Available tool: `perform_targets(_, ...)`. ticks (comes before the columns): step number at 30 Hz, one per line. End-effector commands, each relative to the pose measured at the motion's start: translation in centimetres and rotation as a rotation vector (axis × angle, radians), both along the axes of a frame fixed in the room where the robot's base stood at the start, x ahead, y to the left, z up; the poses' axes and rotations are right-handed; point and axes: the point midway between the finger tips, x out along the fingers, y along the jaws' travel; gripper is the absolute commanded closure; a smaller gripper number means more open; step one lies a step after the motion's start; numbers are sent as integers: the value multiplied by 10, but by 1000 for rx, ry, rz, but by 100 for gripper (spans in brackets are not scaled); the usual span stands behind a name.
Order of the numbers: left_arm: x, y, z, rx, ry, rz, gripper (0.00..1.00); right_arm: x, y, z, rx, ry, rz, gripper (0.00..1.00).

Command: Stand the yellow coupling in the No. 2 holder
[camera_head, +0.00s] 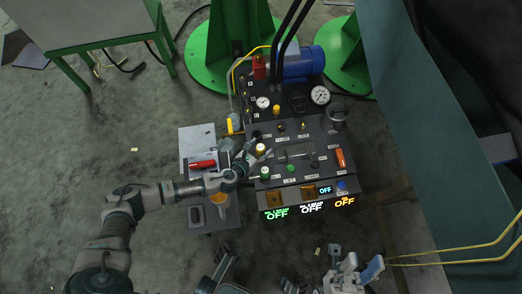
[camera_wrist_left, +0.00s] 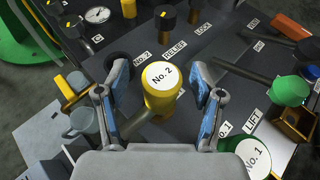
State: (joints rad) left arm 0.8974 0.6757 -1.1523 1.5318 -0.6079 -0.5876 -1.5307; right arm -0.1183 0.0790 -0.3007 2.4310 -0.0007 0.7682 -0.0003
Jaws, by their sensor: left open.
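The yellow coupling (camera_wrist_left: 163,101), with a white top marked No. 2, stands on the dark panel between my left gripper's fingers in the wrist view. It also shows as a pale-topped yellow cylinder (camera_head: 260,149) in the head view. My left gripper (camera_wrist_left: 161,98) is open, with one blue-padded finger on each side of the coupling and a gap visible on both sides. A No. 2 label (camera_wrist_left: 140,62) and a dark round opening (camera_wrist_left: 120,66) lie just beyond it. The coupling's base is hard to see. My right gripper (camera_head: 352,268) is at the bottom of the head view.
A green coupling marked No. 1 (camera_wrist_left: 252,158) stands close to the right finger. A green knob (camera_wrist_left: 288,91) and levers rise from the panel. A side table (camera_head: 198,137) left of the machine carries a red cylinder (camera_head: 203,164) and a grey cup (camera_wrist_left: 83,120).

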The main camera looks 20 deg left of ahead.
Motion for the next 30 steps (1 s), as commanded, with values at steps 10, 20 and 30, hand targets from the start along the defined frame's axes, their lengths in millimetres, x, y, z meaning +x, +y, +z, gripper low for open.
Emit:
perform_targets(10, 0, 1, 1, -1, -1, 0, 95, 3, 1, -1, -2, 5, 0, 60)
perform_targets(20, 1, 1, 4, 0, -3, 1, 100, 3, 1, 1, 0, 1, 0, 60)
perform_targets(30, 4, 2, 75, 1, -19, 1, 100, -36, -2, 29, 6, 6, 2, 60)
